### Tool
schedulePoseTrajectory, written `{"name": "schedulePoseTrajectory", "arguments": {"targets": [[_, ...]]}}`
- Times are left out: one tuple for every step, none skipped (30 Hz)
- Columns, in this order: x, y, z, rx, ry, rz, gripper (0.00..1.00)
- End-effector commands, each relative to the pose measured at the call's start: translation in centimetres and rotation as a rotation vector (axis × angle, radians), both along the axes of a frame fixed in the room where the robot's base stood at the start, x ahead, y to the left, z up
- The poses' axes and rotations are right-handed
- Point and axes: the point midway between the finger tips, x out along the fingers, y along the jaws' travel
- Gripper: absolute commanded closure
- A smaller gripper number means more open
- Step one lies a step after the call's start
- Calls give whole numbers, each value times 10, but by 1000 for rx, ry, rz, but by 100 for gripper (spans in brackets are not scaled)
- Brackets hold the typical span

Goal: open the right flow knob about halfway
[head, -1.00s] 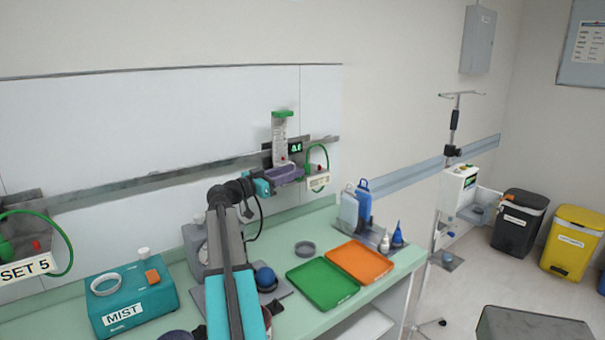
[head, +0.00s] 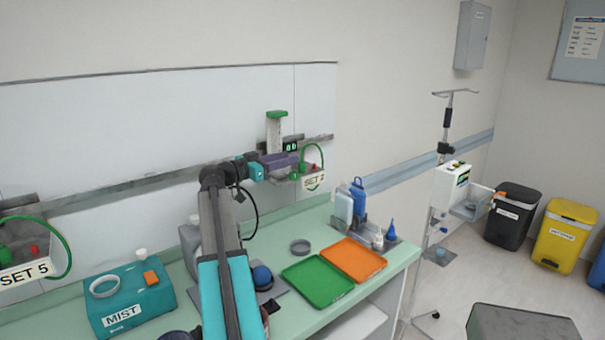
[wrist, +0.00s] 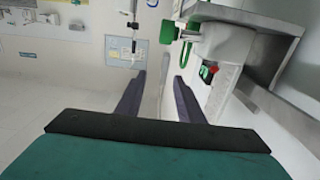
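The right flow unit stands on the wall rail in the head view, with a green-capped white column (head: 277,130) and a small lit display (head: 290,147). A green knob (head: 294,177) shows low on it, beside a SET 2 holder (head: 314,182). My gripper (head: 294,159) is in front of the column, just above that knob, and hides the column's lower part. In the wrist view, my gripper (wrist: 159,78) has its two purple fingers apart with nothing between them.
A green hose (head: 322,152) loops beside the unit. Below are a green tray (head: 317,281), an orange tray (head: 353,259) and bottles (head: 358,195). A MIST box (head: 130,300) and the SET 5 holder (head: 25,272) are at left.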

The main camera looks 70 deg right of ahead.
Motion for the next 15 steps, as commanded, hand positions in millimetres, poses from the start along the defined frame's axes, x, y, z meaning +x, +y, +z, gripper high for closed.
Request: {"name": "schedulePoseTrajectory", "arguments": {"targets": [[0, 0, -4, 1, 1, 0, 66], [0, 0, -6, 1, 1, 0, 66], [0, 1, -10, 1, 2, 0, 66], [-1, 1, -13, 1, 2, 0, 66], [-1, 1, -16, 1, 2, 0, 66], [0, 0, -20, 1, 2, 0, 66], [0, 0, -23, 1, 2, 0, 66], [0, 1, -26, 1, 2, 0, 66], [0, 1, -30, 0, 2, 0, 66], [0, 1, -34, 1, 2, 0, 66], [0, 1, -37, 1, 2, 0, 66], [0, 1, -41, 1, 2, 0, 66], [0, 1, -44, 1, 2, 0, 66], [0, 0, -47, 1, 2, 0, 66], [0, 0, -51, 1, 2, 0, 66]]}}
